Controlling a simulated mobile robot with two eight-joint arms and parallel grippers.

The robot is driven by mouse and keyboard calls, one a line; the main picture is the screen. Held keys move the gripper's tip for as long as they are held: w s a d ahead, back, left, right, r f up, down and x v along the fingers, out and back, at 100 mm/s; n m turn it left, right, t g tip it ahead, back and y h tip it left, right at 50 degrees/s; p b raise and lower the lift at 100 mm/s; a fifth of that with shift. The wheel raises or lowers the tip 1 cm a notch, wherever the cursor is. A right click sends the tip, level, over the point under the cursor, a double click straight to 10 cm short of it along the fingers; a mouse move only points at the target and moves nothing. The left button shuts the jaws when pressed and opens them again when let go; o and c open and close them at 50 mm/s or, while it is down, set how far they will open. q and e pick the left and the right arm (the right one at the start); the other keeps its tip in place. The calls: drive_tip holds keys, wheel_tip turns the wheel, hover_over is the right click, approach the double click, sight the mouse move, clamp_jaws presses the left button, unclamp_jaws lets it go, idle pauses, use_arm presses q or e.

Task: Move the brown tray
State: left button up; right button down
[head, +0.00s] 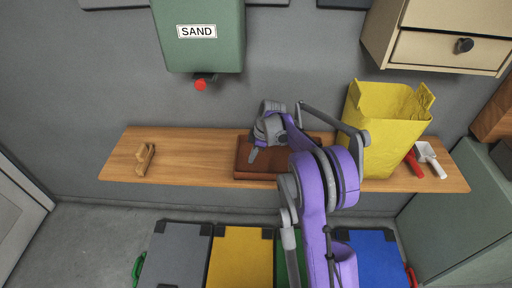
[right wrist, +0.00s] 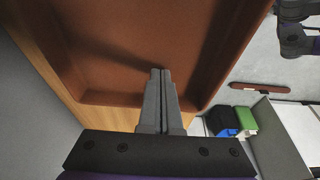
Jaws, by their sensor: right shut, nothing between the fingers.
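The brown tray (head: 258,173) lies on the wooden shelf, partly covered by my right arm in the head view. In the right wrist view the tray (right wrist: 115,50) fills the upper part, with its flat inside and raised rims showing and no object seen in it. My right gripper (head: 253,154) is over the tray's left part. Its two fingers (right wrist: 160,75) are shut together with nothing between them, pointing at the tray's inside. I cannot tell whether the fingertips touch it. My left gripper is not recognisable in these views.
The wooden shelf (head: 205,155) holds a small wooden object (head: 145,160) at left. A yellow bag (head: 385,125), a red-handled tool (head: 413,164) and a white one (head: 431,158) stand or lie at right. A green SAND box (head: 202,50) hangs above. Coloured bins (head: 242,258) stand below.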

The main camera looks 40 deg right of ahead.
sight(239, 162)
drive_tip(key=w+a, duration=0.2)
drive_tip(key=shift+w+a, duration=0.15)
drive_tip(key=shift+a, duration=0.2)
drive_tip(key=shift+w+a+p, duration=0.15)
drive_tip(key=shift+a+p, duration=0.05)
drive_tip(key=shift+p, duration=0.1)
drive_tip(key=w+a, duration=0.6)
drive_tip(key=a, duration=0.1)
drive_tip(key=w+a, duration=0.2)
drive_tip(key=a, duration=0.1)
drive_tip(key=shift+w+a+r+p, duration=0.1)
drive_tip(key=shift+w+a+p, duration=0.15)
drive_tip(key=shift+w+p, duration=0.15)
drive_tip(key=w+a+p, duration=0.1)
drive_tip(key=w+a, duration=0.2)
drive_tip(key=a, duration=0.1)
drive_tip(key=w+a+p, duration=0.1)
drive_tip(key=w+a, duration=0.2)
drive_tip(key=shift+w+a, duration=0.3)
drive_tip(key=shift+a, duration=0.05)
drive_tip(key=shift+w+a, duration=0.25)
drive_tip(key=shift+a, duration=0.05)
drive_tip(key=shift+s, duration=0.1)
